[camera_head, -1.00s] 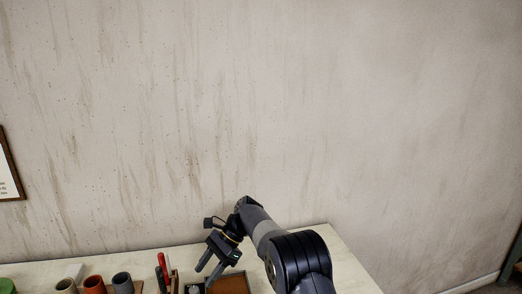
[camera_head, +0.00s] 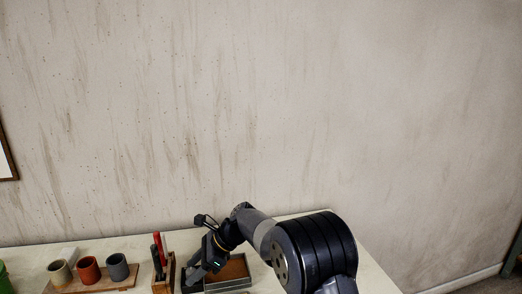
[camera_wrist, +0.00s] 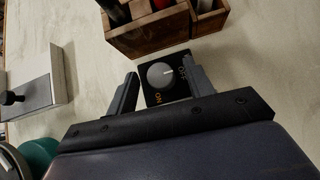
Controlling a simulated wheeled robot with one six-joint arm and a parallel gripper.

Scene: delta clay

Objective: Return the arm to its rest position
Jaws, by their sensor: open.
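My gripper (camera_head: 200,274) is over the table at the lower middle of the head view, pointing down and to the left. In the wrist view my gripper (camera_wrist: 160,80) is open, its two dark fingers apart. Between and beyond the fingertips is a black box with a grey knob (camera_wrist: 161,75), marked ON and OFF. Nothing is seen held between the fingers. I cannot tell whether the fingers touch the box. My arm reaches in from the lower right of the head view.
A wooden holder (camera_wrist: 150,36) with tools stands just beyond the knob box. A tray (camera_head: 236,272) lies right of my gripper. Cups stand on a board (camera_head: 117,281) to the left. A grey box (camera_wrist: 32,86) with a black knob is at the left. The wall is behind.

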